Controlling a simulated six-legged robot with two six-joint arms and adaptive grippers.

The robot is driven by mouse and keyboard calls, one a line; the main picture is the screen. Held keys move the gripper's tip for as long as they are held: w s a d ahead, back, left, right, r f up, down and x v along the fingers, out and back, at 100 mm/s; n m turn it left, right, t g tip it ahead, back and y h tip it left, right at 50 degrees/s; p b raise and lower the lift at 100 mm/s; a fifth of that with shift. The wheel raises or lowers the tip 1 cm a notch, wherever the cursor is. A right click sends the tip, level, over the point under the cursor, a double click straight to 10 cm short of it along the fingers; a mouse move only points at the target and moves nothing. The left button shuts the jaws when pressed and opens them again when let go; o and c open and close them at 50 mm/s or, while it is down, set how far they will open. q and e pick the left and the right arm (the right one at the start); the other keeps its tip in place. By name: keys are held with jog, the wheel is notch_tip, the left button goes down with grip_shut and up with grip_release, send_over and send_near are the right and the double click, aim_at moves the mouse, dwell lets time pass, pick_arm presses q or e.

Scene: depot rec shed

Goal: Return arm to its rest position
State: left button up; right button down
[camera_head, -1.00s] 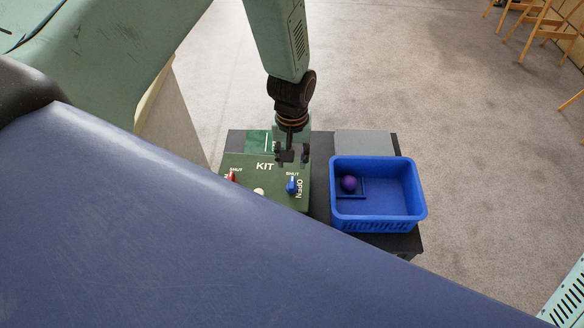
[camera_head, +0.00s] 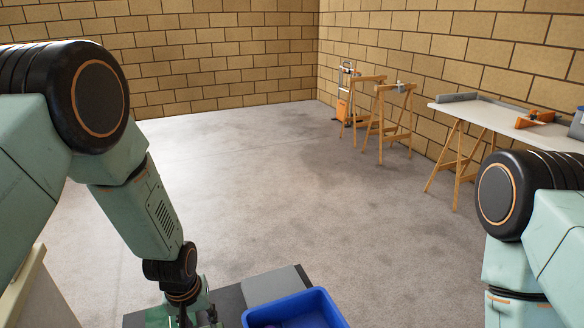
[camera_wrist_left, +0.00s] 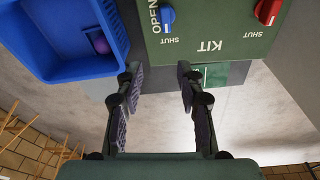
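My left arm comes in from the left in the head view, its gripper (camera_head: 203,318) low at the bottom edge, partly cut off. In the left wrist view my left gripper (camera_wrist_left: 160,76) has its two fingers spread apart with nothing between them. A green KIT box (camera_wrist_left: 222,25) lies beyond the fingertips, with a blue knob (camera_wrist_left: 167,18) and a red knob (camera_wrist_left: 268,11). The fingers appear clear of both knobs. My right arm (camera_head: 512,265) hangs at the right of the head view; its gripper is outside the frame.
A blue bin (camera_wrist_left: 75,68) holds a purple ball (camera_wrist_left: 101,43); the bin also shows in the head view (camera_head: 335,312). A grey block (camera_head: 272,285) sits on the dark table (camera_head: 230,298). Open floor lies beyond. Wooden trestles (camera_head: 390,120) and a white-topped table (camera_head: 490,117) stand at the right.

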pick_arm(q)
jog(key=s+f+m+g, duration=0.1)
jog(key=s+f, duration=0.2)
jog(key=s, duration=1.1)
jog(key=s+f+m, duration=0.2)
jog(key=s+f, duration=0.1)
jog(key=s, duration=1.2)
jog(key=shift+s+a+f+g, duration=0.2)
jog(key=shift+a+f+g, duration=0.05)
jog(key=shift+g, duration=0.15)
